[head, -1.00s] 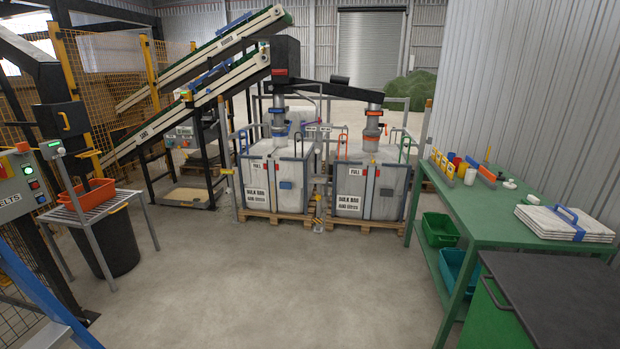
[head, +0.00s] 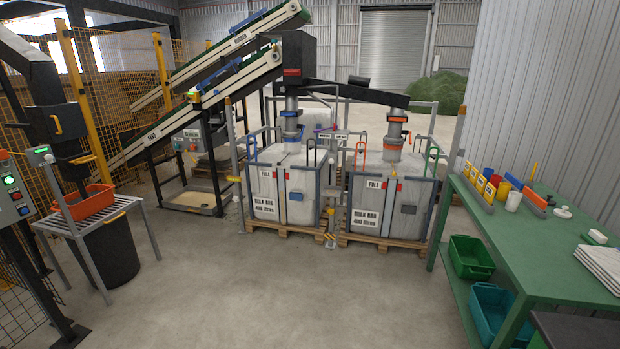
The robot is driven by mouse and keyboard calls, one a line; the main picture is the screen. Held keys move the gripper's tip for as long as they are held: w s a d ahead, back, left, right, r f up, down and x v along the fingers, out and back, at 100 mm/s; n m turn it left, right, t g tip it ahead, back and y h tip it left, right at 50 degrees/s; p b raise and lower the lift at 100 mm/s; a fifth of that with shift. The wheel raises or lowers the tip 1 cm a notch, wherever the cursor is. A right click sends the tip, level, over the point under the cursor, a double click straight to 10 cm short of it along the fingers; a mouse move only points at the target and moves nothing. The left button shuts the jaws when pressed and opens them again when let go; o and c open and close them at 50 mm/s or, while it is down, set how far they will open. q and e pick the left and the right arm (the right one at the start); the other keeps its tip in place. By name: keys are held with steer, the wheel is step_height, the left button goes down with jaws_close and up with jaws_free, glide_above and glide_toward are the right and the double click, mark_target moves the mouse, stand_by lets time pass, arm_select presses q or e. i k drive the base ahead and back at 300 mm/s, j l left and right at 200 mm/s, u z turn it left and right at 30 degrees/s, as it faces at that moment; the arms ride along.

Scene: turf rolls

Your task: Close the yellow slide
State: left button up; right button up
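The chute's dark lower end hangs over an orange tray (head: 82,203) on a grey slatted stand (head: 128,203). Neither of my grippers is in view.
Two full bulk bags (head: 266,212) (head: 377,219) stand on pallets ahead under spouts. A black bin (head: 110,252) stands under the slatted stand. A green table (head: 545,250) lines the right wall. A control box (head: 12,195) is at the left edge. The middle floor is clear.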

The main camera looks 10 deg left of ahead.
mark_target(87, 158)
steer(key=i+u, duration=0.15)
steer(key=i, duration=0.65)
steer(key=i+u, duration=0.3)
steer(key=i+l+u, duration=0.15)
steer(key=i+u, duration=0.15)
steer(key=i, duration=0.2)
steer(key=i+j+u, duration=0.1)
steer(key=i+u, duration=0.6)
steer(key=u, duration=0.2)
steer(key=i+u, duration=0.85)
steer(key=i, duration=0.35)
